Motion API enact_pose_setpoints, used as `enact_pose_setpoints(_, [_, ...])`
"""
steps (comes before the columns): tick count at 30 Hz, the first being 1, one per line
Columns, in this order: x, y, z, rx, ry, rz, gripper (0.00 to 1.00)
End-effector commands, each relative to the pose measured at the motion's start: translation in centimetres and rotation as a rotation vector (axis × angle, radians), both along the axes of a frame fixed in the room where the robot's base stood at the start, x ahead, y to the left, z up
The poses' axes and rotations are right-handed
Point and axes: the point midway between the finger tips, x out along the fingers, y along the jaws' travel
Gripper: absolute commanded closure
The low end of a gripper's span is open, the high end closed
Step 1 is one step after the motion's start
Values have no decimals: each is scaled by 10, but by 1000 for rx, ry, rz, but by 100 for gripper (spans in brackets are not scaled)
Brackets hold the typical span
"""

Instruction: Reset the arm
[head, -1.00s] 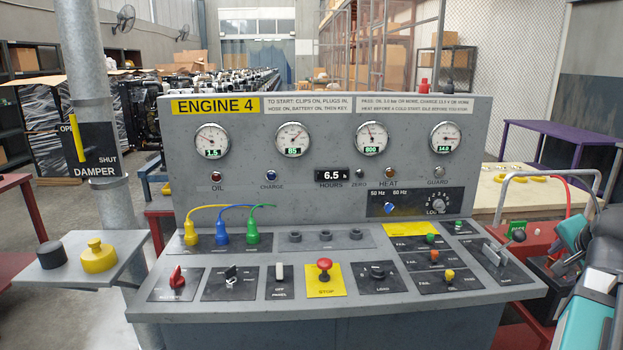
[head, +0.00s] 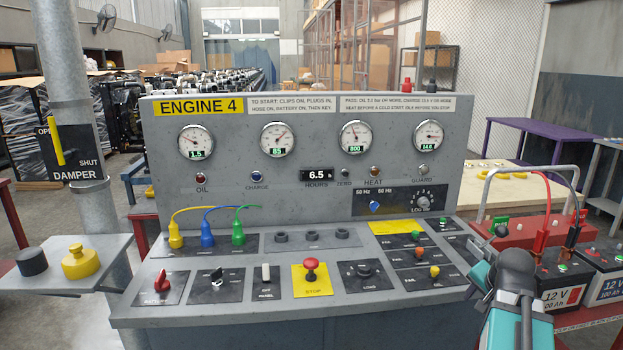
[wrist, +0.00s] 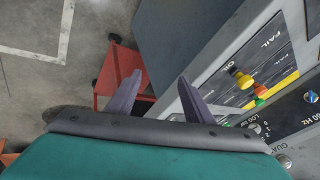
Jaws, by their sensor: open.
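My arm (head: 515,320), teal and dark grey, stands at the right front of the head view, in front of the right end of the console. My gripper (wrist: 159,76) shows in the wrist view with its two purple-grey fingers apart and nothing between them. It points down past the console's side, over a red stand and the floor. In the head view the fingers cannot be made out clearly.
The grey ENGINE 4 console (head: 300,185) fills the middle, with gauges, knobs and a red stop button (head: 311,265). Batteries (head: 561,285) and a red charger (head: 530,240) stand at right. A damper post (head: 75,110) and a side shelf (head: 110,243) are at left.

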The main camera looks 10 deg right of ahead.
Motion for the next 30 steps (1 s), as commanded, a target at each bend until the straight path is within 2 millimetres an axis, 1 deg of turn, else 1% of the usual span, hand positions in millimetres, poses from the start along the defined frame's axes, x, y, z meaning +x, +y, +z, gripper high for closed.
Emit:
enact_pose_setpoints(1, [3, 8, -15, 7, 21, 22, 53])
enact_pose_setpoints(8, [11, 44, -74, 27, 108, 122, 53])
enact_pose_setpoints(15, [11, 86, -136, 48, 203, 235, 53])
enact_pose_setpoints(22, [4, 129, -196, 67, 296, 350, 53])
enact_pose_setpoints(30, [-17, 179, -262, 87, 404, 485, 53])
